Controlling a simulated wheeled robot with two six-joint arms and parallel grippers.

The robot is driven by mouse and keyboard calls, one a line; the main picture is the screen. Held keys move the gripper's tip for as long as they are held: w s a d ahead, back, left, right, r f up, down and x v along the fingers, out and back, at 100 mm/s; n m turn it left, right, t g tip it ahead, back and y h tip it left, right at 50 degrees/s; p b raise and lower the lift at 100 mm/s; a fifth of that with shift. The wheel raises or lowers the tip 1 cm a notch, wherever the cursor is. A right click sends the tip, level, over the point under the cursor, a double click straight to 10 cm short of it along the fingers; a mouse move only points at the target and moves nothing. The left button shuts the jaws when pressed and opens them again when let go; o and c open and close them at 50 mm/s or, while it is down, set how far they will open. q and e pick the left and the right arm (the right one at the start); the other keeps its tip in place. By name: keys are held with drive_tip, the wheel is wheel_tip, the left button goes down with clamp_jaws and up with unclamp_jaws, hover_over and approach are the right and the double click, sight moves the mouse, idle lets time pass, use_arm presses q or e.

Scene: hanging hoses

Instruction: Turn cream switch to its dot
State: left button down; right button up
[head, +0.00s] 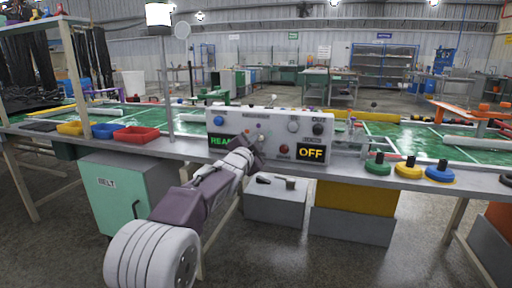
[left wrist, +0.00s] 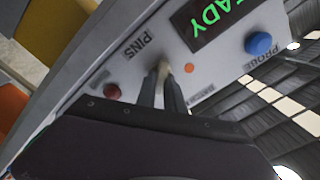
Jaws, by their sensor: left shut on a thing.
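A grey-white control panel (head: 270,120) stands on the long table in the head view. My left gripper (head: 255,145) reaches its front face, left of the middle. In the left wrist view my left gripper (left wrist: 162,92) has its two dark fingers close around a small cream switch (left wrist: 164,68), and is shut on it. Most of the switch is hidden between the fingers, so its pointing direction cannot be told. An orange dot (left wrist: 188,68) is on the panel beside the switch, towards the green-lettered display (left wrist: 207,18). My right gripper is not in view.
The panel also bears a blue knob (left wrist: 258,43), a dark red button (left wrist: 112,90) and an OFF display (head: 311,153). Red (head: 136,135) and blue (head: 107,130) trays lie to the left. Green (head: 378,166) and yellow (head: 409,169) knobbed discs stand to the right.

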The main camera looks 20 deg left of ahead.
use_arm(q)
drive_tip(key=shift+f+m, duration=0.1)
drive_tip(key=shift+m, duration=0.6)
drive_tip(key=shift+b, duration=0.3)
drive_tip(key=c, duration=1.4)
unclamp_jaws()
drive_tip(key=shift+c, duration=0.2)
drive_tip(key=s, duration=0.9)
drive_tip(key=shift+a+p, duration=0.15)
drive_tip(key=shift+p, duration=0.25)
